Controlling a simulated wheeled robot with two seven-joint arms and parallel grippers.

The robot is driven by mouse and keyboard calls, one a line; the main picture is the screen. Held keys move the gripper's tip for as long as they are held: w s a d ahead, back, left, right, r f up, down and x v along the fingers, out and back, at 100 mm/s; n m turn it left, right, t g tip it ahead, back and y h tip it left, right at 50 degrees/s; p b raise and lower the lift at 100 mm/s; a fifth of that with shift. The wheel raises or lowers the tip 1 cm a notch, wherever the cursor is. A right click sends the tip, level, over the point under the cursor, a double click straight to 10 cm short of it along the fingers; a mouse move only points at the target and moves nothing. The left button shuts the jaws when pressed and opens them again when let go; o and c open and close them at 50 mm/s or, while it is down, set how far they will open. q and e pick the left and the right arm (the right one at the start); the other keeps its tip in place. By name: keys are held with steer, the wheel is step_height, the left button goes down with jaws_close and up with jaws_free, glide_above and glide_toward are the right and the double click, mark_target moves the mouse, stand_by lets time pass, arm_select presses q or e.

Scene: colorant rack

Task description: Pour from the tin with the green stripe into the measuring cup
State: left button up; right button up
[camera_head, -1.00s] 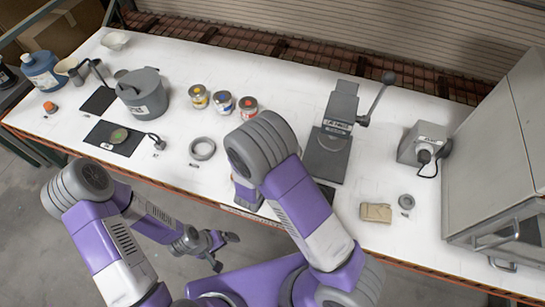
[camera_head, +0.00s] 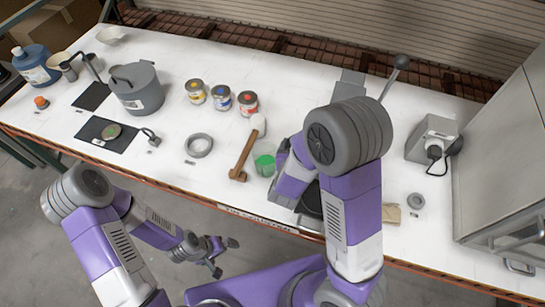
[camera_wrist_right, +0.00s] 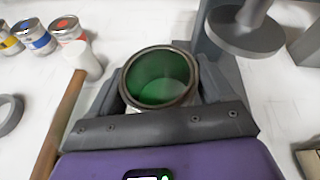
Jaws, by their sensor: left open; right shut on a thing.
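The tin (camera_head: 264,165) is held by my right gripper (camera_head: 278,168) over the front middle of the table. In the right wrist view the tin (camera_wrist_right: 160,78) is between the two jaws, open at the top, with green inside and a dark rim. Its side and stripe are mostly hidden. My left gripper (camera_head: 225,257) is open and empty, low in front of the table edge. I cannot tell for certain which vessel is the measuring cup; a beige cup-like vessel (camera_head: 58,61) stands at the back left.
A wooden-handled mallet (camera_head: 243,158) lies just left of the tin. Three tins stand behind it: yellow (camera_head: 195,92), blue (camera_head: 221,98), red (camera_head: 247,104). A grey ring (camera_head: 199,146), a grey pot (camera_head: 137,88) and a black mat (camera_head: 88,131) are left. A grey press stands right of the gripper.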

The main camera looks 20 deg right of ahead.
steer(key=shift+d+f+m+b, duration=0.25)
steer(key=shift+f+m+b, duration=0.05)
steer(key=shift+f+b, duration=0.6)
steer(key=shift+s+d+f, duration=0.1)
steer(key=shift+f, duration=0.15)
steer(key=shift+d+f, duration=0.1)
steer(key=shift+d, duration=0.05)
steer(key=shift+s+d+f+m+y+p, duration=0.1)
steer(key=shift+d+f+m+y+p, duration=0.05)
steer(key=shift+f+m+y+p, duration=0.2)
step_height(320, 180, up, 5)
steer(key=p, duration=0.5)
steer(key=shift+f, duration=0.1)
steer(key=shift+f, duration=0.1)
